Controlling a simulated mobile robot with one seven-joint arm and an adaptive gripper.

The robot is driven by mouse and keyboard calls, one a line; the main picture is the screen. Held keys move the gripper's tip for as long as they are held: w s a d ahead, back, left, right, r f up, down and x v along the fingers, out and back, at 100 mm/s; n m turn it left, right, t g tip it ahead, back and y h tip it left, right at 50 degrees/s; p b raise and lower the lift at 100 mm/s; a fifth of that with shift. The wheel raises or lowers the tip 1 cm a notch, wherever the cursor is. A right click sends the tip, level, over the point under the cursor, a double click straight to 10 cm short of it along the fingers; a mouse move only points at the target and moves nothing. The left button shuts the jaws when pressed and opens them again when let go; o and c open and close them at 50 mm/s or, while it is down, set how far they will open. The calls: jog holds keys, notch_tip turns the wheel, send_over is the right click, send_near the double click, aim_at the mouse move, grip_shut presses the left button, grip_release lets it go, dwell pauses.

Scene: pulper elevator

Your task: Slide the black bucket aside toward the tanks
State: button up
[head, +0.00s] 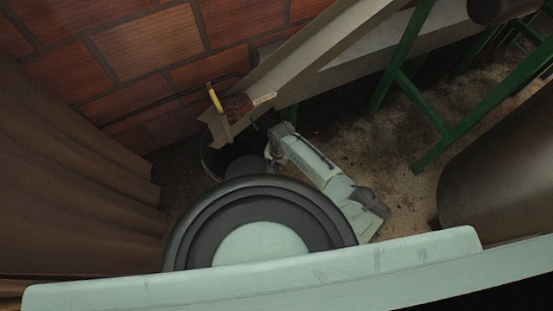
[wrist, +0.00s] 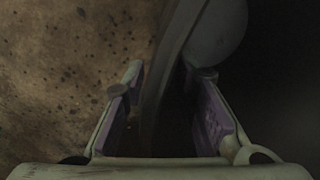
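The black bucket (head: 214,163) stands on the floor by the brick wall, under the low end of a chute. Its lower part is hidden behind a dark round part of my own body. My gripper (wrist: 163,84) reaches down at the bucket's right side; in the head view its fingers are hard to make out. In the wrist view the two purple-padded fingers are apart. The bucket's curved dark rim (wrist: 174,60) runs between them, with a gap visible on the left. The bucket's inside is dark on the right. A large brown rounded tank (head: 505,165) stands at the far right.
The sloping chute (head: 315,55) comes down over the bucket, with dark red material (head: 237,107) and a yellow handle (head: 215,97) at its end. Green frame legs (head: 425,105) stand to the right. A brown curtain (head: 75,180) hangs left. Stained floor (head: 390,155) is open between bucket and tank.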

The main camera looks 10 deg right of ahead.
jog(key=shift+f, duration=0.5)
jog(key=shift+c, duration=0.6)
grip_shut()
